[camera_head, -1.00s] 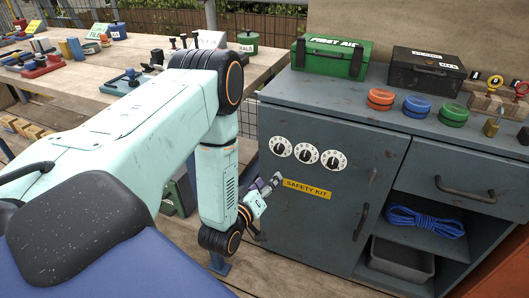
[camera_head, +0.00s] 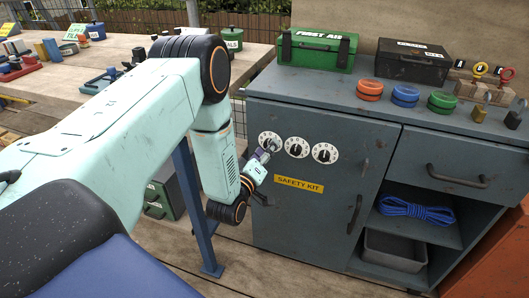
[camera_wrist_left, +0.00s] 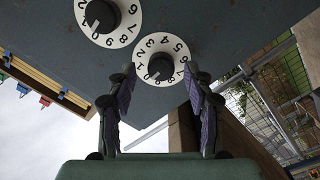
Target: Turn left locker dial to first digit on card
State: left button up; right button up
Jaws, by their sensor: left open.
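Three white number dials with black knobs sit in a row on the grey locker door. The left dial (camera_head: 267,139) is partly covered by my left gripper (camera_head: 264,153), which is close in front of it. In the left wrist view the left dial (camera_wrist_left: 162,48) shows its digits, with its black knob between the open, empty fingers of the left gripper (camera_wrist_left: 160,78). I cannot tell whether the fingers touch the knob. The middle dial (camera_head: 296,147) also shows in the left wrist view (camera_wrist_left: 123,32). The right dial (camera_head: 325,153) is clear. No digit card can be made out.
A yellow "SAFETY KIT" label (camera_head: 299,184) is below the dials, and a dark door handle (camera_head: 354,214) is to the right. A green first aid box (camera_head: 317,49), a black case (camera_head: 412,62) and coloured discs stand on the cabinet top. A workbench (camera_head: 125,60) is behind my left arm.

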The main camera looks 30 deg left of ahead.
pick_arm(q)
jog(key=shift+w+a, duration=0.15)
jog(key=shift+w, duration=0.1)
grip_shut()
dwell(0.4)
jog(key=shift+n, duration=0.4)
jog(key=shift+f+n+b, duration=0.15)
jog(key=shift+n+b, duration=1.3)
jog(key=shift+n, duration=1.55)
